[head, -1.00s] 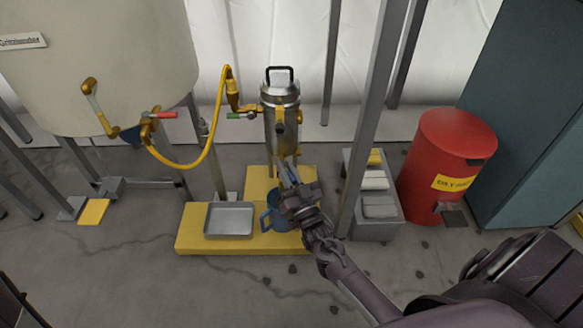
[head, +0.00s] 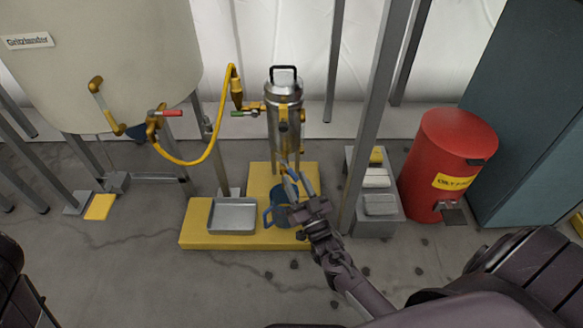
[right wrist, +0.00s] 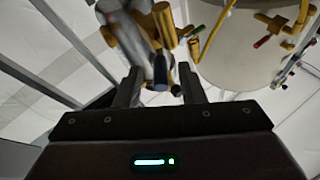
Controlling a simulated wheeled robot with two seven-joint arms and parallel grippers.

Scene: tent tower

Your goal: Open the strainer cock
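The strainer (head: 283,120) is a steel cylinder with a black top handle, on a yellow stand. A green-handled cock (head: 243,113) sits at its left where the yellow hose joins. My right gripper (head: 300,178) is open below the strainer, above and beside a blue mug (head: 282,215). In the right wrist view, a grey lever with a blue tip (right wrist: 160,75) shows between the spread fingers, with gaps on both sides; I cannot tell its depth. Brass fittings (right wrist: 166,25) show beyond it. My left gripper is not in view.
A metal tray (head: 231,214) lies on the yellow base, left of the mug. A large tank (head: 100,60) with a red-handled valve (head: 170,113) stands left. A grey post (head: 378,110), a grey block (head: 378,215) and a red bin (head: 447,160) stand right.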

